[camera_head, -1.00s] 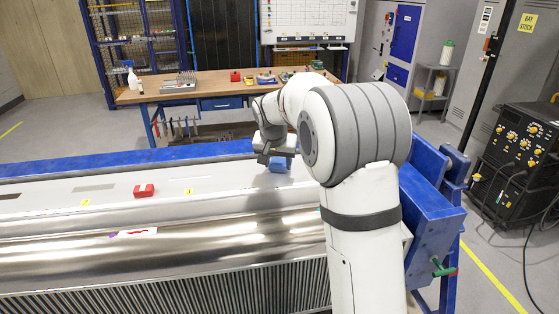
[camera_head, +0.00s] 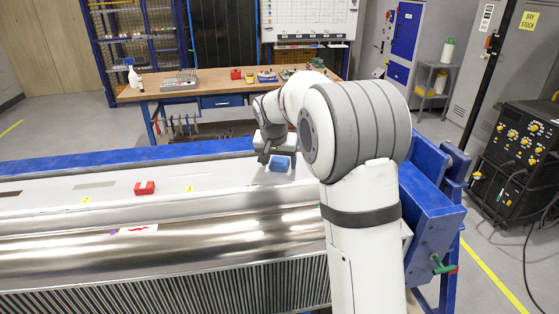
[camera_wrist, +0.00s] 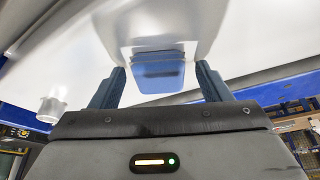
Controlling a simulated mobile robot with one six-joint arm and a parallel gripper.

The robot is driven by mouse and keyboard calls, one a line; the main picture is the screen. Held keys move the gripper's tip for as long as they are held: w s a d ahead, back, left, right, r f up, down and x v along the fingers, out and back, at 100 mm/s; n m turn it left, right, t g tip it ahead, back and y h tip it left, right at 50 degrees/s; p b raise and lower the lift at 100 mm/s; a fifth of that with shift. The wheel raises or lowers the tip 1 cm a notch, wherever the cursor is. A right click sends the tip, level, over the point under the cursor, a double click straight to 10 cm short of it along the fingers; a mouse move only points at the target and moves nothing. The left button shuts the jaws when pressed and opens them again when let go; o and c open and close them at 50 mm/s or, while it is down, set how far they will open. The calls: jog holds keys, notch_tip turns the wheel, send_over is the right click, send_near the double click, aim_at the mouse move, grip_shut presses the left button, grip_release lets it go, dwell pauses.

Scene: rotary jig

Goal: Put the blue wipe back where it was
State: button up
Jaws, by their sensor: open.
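The blue wipe (camera_head: 280,166) is a small blue block on the pale top surface of the long metal jig, toward its right end. In the wrist view the wipe (camera_wrist: 160,78) shows between the two fingertips, with a gap on each side. My gripper (camera_head: 279,158) points down just over it, jaws open; the fingers also show in the wrist view (camera_wrist: 160,84). I cannot tell whether a finger touches the wipe. My arm hides part of the jig on the right.
A blue beam (camera_head: 90,163) runs along the jig's back. Behind stands a workbench (camera_head: 221,88) with a spray bottle (camera_head: 132,74) and a tray of parts. A welding unit (camera_head: 515,150) stands at right.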

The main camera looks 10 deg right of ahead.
jog(key=b+v, duration=0.2)
jog(key=v, duration=1)
jog(key=s+d+f+n, duration=0.1)
jog(key=s+f, duration=0.2)
jog(key=s, duration=0.8)
jog(key=s+f+n+y, duration=0.1)
jog(key=s+f, duration=0.3)
jog(key=s, duration=0.7)
jog(key=s+d+f+n, duration=0.1)
jog(key=s+f, duration=0.3)
jog(key=s, duration=0.7)
jog(key=shift+d+f+n+g+y, duration=0.2)
jog(key=shift+d+n+g+y, duration=0.15)
jog(key=shift+n, duration=0.45)
jog(key=shift+s, duration=0.1)
